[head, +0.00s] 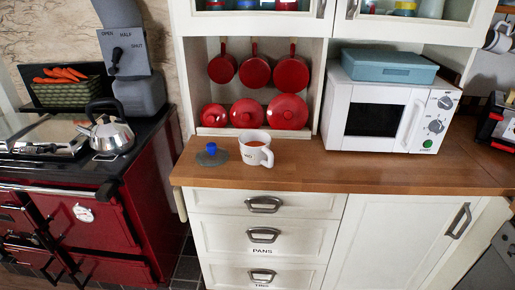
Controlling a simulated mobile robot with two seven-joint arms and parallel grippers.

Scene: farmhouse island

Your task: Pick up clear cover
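A small clear, greyish round cover (212,156) with a blue knob lies on the wooden counter (330,175), near its left end. A white mug (256,150) with dark lettering stands just to the right of the cover, its handle turned to the front right. Neither of my grippers shows in the head view.
Red pans (254,72) and red lids (247,113) stand in the niche behind. A white microwave (385,105) with a blue box (389,66) on top is to the right. A red stove with a kettle (105,131) is left. The counter's front middle is clear.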

